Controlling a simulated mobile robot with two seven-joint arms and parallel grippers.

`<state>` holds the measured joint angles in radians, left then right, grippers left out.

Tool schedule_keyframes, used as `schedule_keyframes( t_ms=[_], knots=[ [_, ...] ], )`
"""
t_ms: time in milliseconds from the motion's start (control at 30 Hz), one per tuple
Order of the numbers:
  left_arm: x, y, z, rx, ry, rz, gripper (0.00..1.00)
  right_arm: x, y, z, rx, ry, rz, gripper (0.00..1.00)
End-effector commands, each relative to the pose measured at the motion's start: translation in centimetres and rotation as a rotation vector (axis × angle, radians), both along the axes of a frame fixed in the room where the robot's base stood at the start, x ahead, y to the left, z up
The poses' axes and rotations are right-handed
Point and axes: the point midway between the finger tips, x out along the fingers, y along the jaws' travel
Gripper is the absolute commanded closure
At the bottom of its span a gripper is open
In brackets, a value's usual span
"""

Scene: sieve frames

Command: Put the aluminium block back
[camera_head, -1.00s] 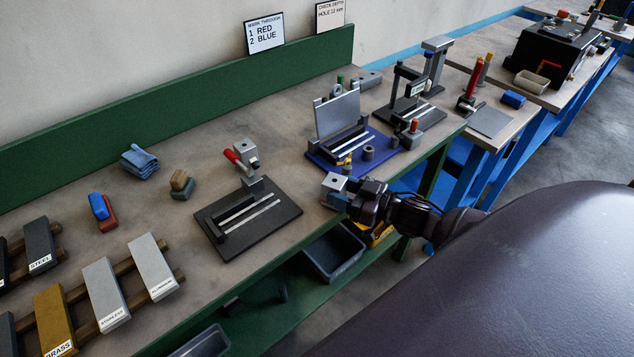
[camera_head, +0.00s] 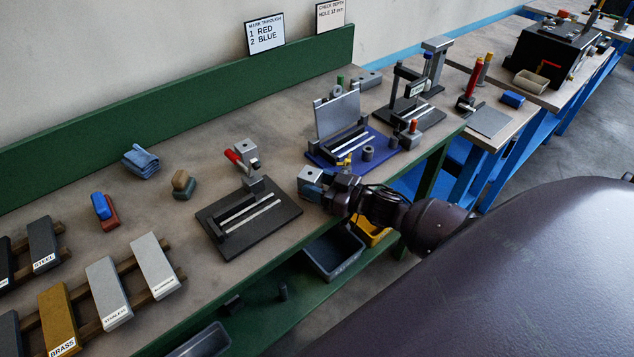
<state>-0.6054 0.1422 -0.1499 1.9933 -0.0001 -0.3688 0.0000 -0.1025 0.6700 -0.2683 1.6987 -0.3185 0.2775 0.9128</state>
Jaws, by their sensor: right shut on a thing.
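The aluminium block (camera_head: 310,174), a small grey block, is held in my right gripper (camera_head: 319,187), above the bench's front edge. The jaws are shut on its near side and hide part of it. It is just right of a black slotted fixture (camera_head: 215,225) and apart from it. A pale bar labelled aluminium (camera_head: 153,262) lies on the wooden rails at the left, beside the stainless bar (camera_head: 107,288) and the brass bar (camera_head: 56,320). My left gripper is not in view.
The black fixture carries a grey head with a red handle (camera_head: 232,156). A blue base (camera_head: 325,160) with an upright plate stands behind the gripper. A blue cloth (camera_head: 140,161) and small brushes lie further left. Dark bins (camera_head: 333,252) sit under the bench edge.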

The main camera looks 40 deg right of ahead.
Motion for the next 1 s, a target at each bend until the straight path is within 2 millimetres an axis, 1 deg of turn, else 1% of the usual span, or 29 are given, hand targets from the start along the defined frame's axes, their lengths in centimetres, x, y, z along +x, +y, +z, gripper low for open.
schedule_keyframes(
  t_ms=[33, 67, 200, 233, 533, 700, 833, 1000],
  knots=[
    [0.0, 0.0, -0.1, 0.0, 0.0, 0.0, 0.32, 0.0, 0.0, -0.1, 0.001, -0.002, 0.0, 0.92],
    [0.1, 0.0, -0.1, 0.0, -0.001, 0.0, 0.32, 0.0, 0.0, -0.2, 0.0, 0.0, 0.0, 0.51],
    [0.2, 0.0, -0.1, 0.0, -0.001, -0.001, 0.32, 0.0, 0.0, -0.1, 0.0, 0.0, 0.0, 0.29],
    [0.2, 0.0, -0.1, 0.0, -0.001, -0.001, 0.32, 0.0, 0.0, -0.1, 0.0, 0.0, 0.0, 0.27],
    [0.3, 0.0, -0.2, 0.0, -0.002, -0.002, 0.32, 0.0, 0.0, -0.2, 0.0, 0.0, 0.0, 0.27],
    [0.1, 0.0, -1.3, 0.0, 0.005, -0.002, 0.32, -0.2, -0.1, -0.6, 0.0, 0.001, 0.0, 0.27],
    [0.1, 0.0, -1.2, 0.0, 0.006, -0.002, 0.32, -2.3, -1.2, -0.4, -0.001, 0.002, 0.0, 0.27],
    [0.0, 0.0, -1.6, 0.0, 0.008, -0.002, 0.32, -5.2, -3.1, -0.8, -0.001, 0.003, -0.001, 0.27]
  ],
)
